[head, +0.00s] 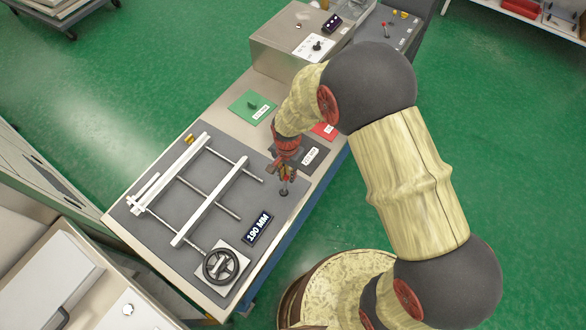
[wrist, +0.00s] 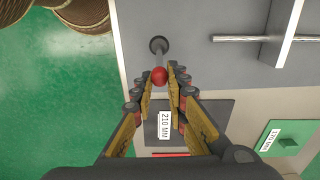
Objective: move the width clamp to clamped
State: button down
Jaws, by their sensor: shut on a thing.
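The clamp lever is a thin grey rod with a red ball knob (wrist: 159,76), and its round dark base (wrist: 158,45) sits on the grey panel. In the head view the lever's lower end (head: 284,190) shows just below my gripper (head: 284,171). In the wrist view my gripper (wrist: 161,76) has its two fingers on either side of the red knob and is shut on it. The rod leans from its base toward my gripper. The width frame (head: 212,202), with white rails on grey rods, lies left of the lever in the head view.
A black handwheel (head: 221,266) and a display (head: 258,228) reading 190 MM are at the panel's near end. A dark 210 MM plate (wrist: 188,122) lies under my gripper. A green 170 MM plate (head: 252,107) and a steel box (head: 300,45) stand beyond.

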jog(key=shift+s+a+r, duration=0.15)
jog(key=shift+s+a, duration=0.45)
jog(key=shift+s, duration=0.1)
jog(key=shift+s+a+p, duration=0.3)
jog(key=shift+s+a, duration=0.5)
jog(key=shift+s, duration=0.2)
jog(key=shift+s+a, duration=0.1)
jog(key=shift+s+a+f, duration=0.45)
jog(key=shift+s+a, duration=0.1)
jog(key=shift+s, duration=0.2)
jog(key=c, duration=1.7)
grip_release()
